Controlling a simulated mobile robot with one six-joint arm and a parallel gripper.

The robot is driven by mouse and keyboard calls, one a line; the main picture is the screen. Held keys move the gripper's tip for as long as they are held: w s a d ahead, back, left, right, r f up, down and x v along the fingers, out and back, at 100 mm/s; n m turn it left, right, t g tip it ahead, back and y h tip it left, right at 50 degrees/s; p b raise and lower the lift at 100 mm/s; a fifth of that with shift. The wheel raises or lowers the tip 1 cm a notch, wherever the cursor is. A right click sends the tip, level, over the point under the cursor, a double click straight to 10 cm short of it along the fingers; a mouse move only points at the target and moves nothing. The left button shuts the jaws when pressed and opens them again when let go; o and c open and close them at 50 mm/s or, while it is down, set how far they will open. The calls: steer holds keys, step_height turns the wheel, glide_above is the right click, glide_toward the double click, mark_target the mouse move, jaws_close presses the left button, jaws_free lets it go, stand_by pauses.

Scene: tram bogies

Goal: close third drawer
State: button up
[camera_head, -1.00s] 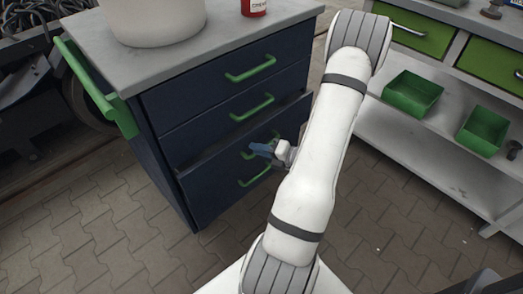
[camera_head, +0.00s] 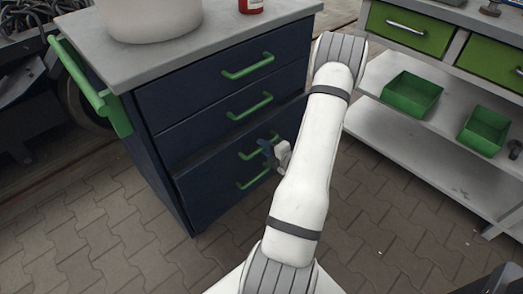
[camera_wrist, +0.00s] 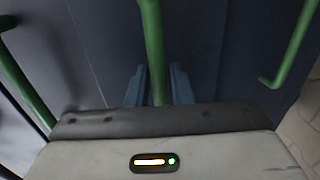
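The dark blue cabinet (camera_head: 215,130) has several drawers with green bar handles. The third drawer (camera_head: 205,168) has its green handle (camera_head: 246,156) low on the cabinet front. A dark gap shows along its top edge, so it stands slightly out. My gripper (camera_head: 267,148) is at this handle. The exact contact is hard to see.
The top drawer handle (camera_head: 248,67) and second drawer handle (camera_head: 250,106) are above, and the bottom handle (camera_head: 254,178) is just below. A white shelf unit (camera_head: 440,140) with green bins (camera_head: 411,94) stands at right. Paved floor (camera_head: 100,230) is clear in front.

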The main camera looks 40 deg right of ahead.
jaws_close()
stand_by(0.5)
